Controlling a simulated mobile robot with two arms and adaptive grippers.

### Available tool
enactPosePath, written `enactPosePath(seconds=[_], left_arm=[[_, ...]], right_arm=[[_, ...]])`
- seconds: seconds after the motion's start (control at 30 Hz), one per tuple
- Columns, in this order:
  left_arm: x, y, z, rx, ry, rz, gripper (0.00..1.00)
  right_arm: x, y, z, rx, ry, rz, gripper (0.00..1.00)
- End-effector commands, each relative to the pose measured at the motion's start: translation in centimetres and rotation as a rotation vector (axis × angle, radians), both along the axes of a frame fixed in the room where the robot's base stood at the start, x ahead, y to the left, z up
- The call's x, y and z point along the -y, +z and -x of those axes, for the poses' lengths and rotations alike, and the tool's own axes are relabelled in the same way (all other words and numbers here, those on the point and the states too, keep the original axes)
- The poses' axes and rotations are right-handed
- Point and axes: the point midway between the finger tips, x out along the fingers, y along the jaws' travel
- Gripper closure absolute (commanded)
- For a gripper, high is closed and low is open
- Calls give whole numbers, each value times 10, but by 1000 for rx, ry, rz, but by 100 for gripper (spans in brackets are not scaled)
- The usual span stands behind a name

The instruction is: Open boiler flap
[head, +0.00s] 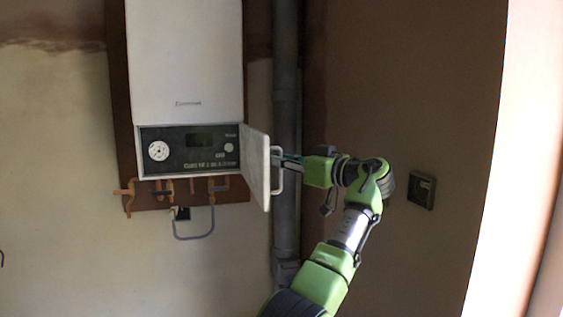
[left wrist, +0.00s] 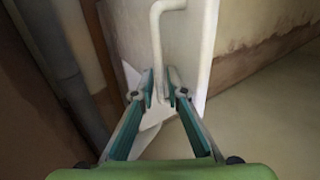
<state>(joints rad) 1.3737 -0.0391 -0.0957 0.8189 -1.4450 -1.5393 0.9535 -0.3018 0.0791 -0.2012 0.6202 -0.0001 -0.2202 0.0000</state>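The white boiler (head: 186,60) hangs on the wall with its control panel (head: 190,150) uncovered. The boiler flap (head: 255,165) stands swung out from the panel's right side. Its white U-shaped handle (head: 279,178) faces right. My left gripper (head: 279,158) reaches the handle from the right. In the left wrist view, its teal fingers (left wrist: 161,80) are drawn close together with the handle bar (left wrist: 157,45) between them, and the flap (left wrist: 125,25) lies behind. The gripper looks shut on the handle, though finger contact is hard to make out. My right gripper is out of view.
A grey vertical pipe (head: 286,80) runs behind the flap and my left gripper. Copper pipes (head: 165,187) and a grey looped pipe (head: 194,237) hang below the boiler. A dark wall socket (head: 422,190) sits right of my wrist. The space before the panel is clear.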

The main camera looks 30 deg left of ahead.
Motion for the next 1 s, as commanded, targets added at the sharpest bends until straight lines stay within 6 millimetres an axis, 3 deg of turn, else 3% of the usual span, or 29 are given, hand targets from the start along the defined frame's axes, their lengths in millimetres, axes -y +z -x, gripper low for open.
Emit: enactPosePath(seconds=[0.37,0.8,1.0], left_arm=[[7,-1,0,-1,-2,1,87],[90,-1,13,-1,-3,0,87],[113,-1,17,-1,-1,2,87]], right_arm=[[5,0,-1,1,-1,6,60],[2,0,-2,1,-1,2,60],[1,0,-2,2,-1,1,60]])
